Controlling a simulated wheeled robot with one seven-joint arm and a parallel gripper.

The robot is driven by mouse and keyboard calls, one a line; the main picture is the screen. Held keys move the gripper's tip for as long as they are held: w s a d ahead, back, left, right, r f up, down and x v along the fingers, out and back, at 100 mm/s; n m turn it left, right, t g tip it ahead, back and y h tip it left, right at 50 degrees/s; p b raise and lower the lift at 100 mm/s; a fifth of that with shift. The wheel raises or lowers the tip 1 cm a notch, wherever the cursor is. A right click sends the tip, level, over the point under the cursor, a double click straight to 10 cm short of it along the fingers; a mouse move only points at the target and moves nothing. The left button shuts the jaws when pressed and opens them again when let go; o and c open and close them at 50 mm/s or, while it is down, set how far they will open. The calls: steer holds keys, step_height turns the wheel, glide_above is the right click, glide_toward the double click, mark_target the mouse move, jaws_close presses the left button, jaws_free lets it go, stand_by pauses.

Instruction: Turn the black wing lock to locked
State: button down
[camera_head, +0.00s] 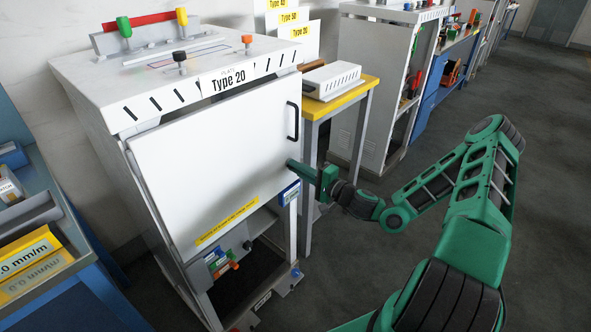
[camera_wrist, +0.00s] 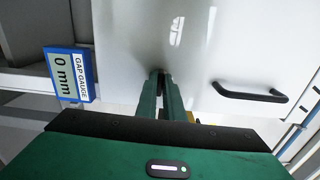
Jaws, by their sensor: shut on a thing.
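The white door (camera_head: 205,160) of the Type 20 cabinet has a black bar handle (camera_head: 293,122) at its upper right. My gripper (camera_head: 290,163) is at the door's right side, below the handle. In the wrist view, my gripper's green fingers (camera_wrist: 159,76) are nearly together, with their tips at the white door panel (camera_wrist: 215,50). They are shut on the black wing lock, of which only a small dark bit shows at the tips. The fingers hide the rest, so its angle cannot be told. The handle is to the right in the wrist view (camera_wrist: 250,93).
A blue gap gauge (camera_wrist: 70,75) reading 0 mm sits beside the door. Black (camera_head: 180,58) and orange (camera_head: 247,40) knobs stand on the cabinet top. A yellow-topped table (camera_head: 345,92) stands to the right. A blue bench (camera_head: 75,265) is at left. The floor at right is clear.

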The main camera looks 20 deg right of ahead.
steer(key=shift+f, duration=0.15)
stand_by(0.4)
steer(key=c, duration=1.9)
jaws_free()
steer(key=shift+o, duration=0.2)
steer(key=v, duration=1)
steer(key=shift+s+d, duration=0.2)
steer(key=shift+s, duration=0.15)
steer(key=shift+a+n, duration=0.1)
steer(key=shift+n, duration=0.2)
